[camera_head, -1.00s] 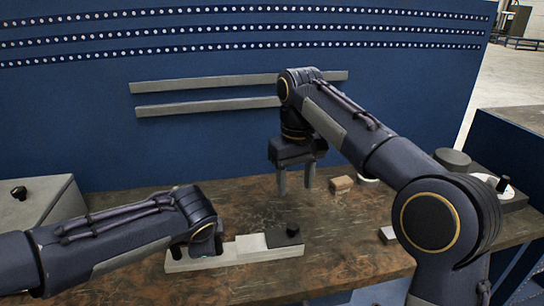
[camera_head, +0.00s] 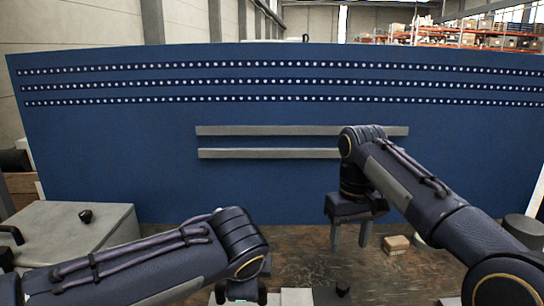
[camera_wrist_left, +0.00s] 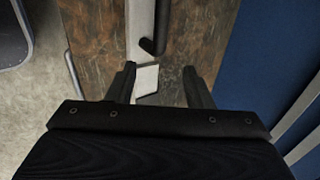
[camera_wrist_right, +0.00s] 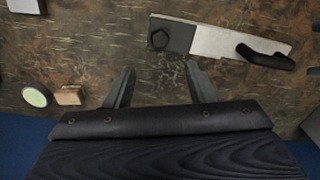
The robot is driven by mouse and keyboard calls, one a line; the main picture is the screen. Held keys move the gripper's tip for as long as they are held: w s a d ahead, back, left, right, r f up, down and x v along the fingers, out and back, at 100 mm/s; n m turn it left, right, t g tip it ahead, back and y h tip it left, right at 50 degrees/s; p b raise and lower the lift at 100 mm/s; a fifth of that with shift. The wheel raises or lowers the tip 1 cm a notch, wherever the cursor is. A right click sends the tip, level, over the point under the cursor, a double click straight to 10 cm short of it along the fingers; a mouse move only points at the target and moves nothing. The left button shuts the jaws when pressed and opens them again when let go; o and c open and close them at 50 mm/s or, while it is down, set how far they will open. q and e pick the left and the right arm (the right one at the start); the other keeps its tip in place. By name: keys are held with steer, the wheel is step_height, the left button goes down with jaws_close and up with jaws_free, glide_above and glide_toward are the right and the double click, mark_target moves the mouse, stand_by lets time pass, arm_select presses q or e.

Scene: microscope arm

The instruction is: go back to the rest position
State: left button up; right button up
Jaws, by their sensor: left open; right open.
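My right gripper (camera_head: 350,236) hangs over the brown worktop (camera_head: 300,250), fingers down, open and empty. It also shows open in the right wrist view (camera_wrist_right: 161,70), with a pale metal bar (camera_wrist_right: 225,42) ahead of its fingertips. The bar has a dark block (camera_wrist_right: 172,35) at one end and a black handle (camera_wrist_right: 266,57) on it. My left gripper, low in the head view, is mostly hidden by its own arm. In the left wrist view it (camera_wrist_left: 159,72) is open around a strip where a pale plate (camera_wrist_left: 147,80) lies; no grip shows.
A small tan block (camera_head: 396,243) stands on the worktop, right of my right gripper. A grey box with a black knob (camera_head: 85,216) stands at the left. A tall blue panel (camera_head: 120,150) with grey rails closes off the back.

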arm_select(q)
steer(key=s+a+n+g+p, duration=0.2)
steer(key=s+a+n+p, duration=0.1)
steer(key=s+a+n, duration=0.8)
arm_select(e)
steer(key=s+d+r+m+t+y, duration=0.1)
steer(key=s+d, duration=0.2)
steer(key=s, duration=0.3)
steer(key=s+d+r+t+y, duration=0.1)
steer(key=s+d, duration=0.3)
steer(key=s, duration=0.2)
arm_select(q)
steer(key=s+a+f+n+h+p, duration=0.3)
steer(key=s+a+f+n, duration=0.1)
steer(key=s+n, duration=0.5)
steer(key=shift+s+a+t+h, duration=0.35)
steer(key=shift+s+a, duration=0.25)
steer(key=shift+s, duration=0.35)
arm_select(e)
steer(key=s+a+f+m+t+y, duration=0.1)
steer(key=s+f, duration=0.3)
steer(key=s, duration=0.4)
steer(key=s+a+f+m+t, duration=0.1)
steer(key=s+f+m+t, duration=0.1)
steer(key=s+f, duration=0.3)
steer(key=s, duration=0.3)
steer(key=shift+s+a+f+m+t+y, duration=0.15)
steer(key=shift+a+f+m+t+y, duration=0.15)
steer(key=shift+a+y, duration=0.1)
